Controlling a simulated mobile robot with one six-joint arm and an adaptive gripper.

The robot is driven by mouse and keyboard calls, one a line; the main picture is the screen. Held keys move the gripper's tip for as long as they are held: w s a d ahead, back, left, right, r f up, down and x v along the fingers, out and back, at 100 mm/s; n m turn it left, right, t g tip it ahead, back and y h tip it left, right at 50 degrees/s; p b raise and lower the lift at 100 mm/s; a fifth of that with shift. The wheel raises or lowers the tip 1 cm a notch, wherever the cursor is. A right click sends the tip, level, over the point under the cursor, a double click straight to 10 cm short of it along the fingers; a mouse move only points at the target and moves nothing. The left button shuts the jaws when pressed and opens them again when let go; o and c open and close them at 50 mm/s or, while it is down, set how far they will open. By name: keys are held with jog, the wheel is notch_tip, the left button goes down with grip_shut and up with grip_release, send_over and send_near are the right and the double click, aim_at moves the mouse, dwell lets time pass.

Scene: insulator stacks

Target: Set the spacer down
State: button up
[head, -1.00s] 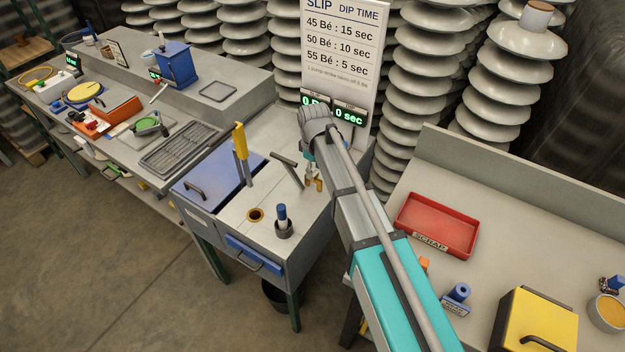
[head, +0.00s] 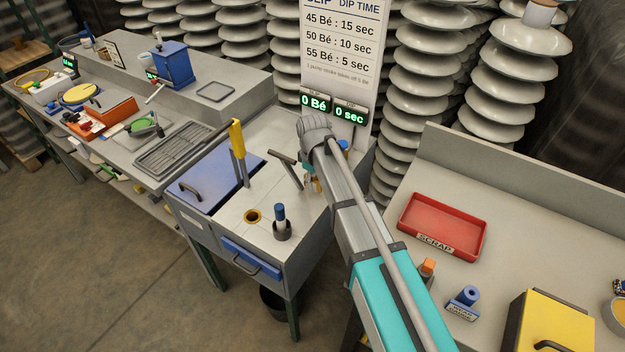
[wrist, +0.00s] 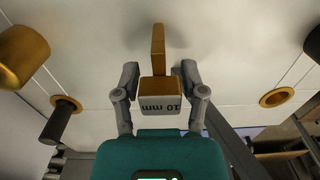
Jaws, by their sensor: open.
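The spacer (wrist: 159,92) is a brass-coloured block marked "10 mm" with an upright tab, seen in the wrist view. It stands on the pale worktop (wrist: 225,55). My gripper (wrist: 158,74) has its two grey fingers open, one on each side of the spacer. A small gap seems to show beside the block, but I cannot tell whether a finger touches it. In the head view my arm hides most of the gripper and spacer above the grey bench (head: 225,215).
In the wrist view a brass cylinder (wrist: 22,57) and a dark-handled piece (wrist: 62,118) are at left, and a brass-rimmed hole (wrist: 277,97) at right. In the head view a yellow handle (head: 237,138), a blue-topped piece (head: 281,222) and a red scrap tray (head: 441,226) stand nearby.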

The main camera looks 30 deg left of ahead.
jog(key=shift+c, duration=0.2)
grip_shut()
jog(key=shift+r, duration=0.1)
dwell(0.4)
jog(key=shift+r+p, duration=0.95)
jog(key=shift+p, duration=0.1)
jog(key=s+d+r+p, duration=0.9)
jog(key=d+r+p, duration=0.1)
jog(key=r+p, duration=0.1)
jog(key=shift+d, duration=0.3)
jog(key=shift+s, duration=0.1)
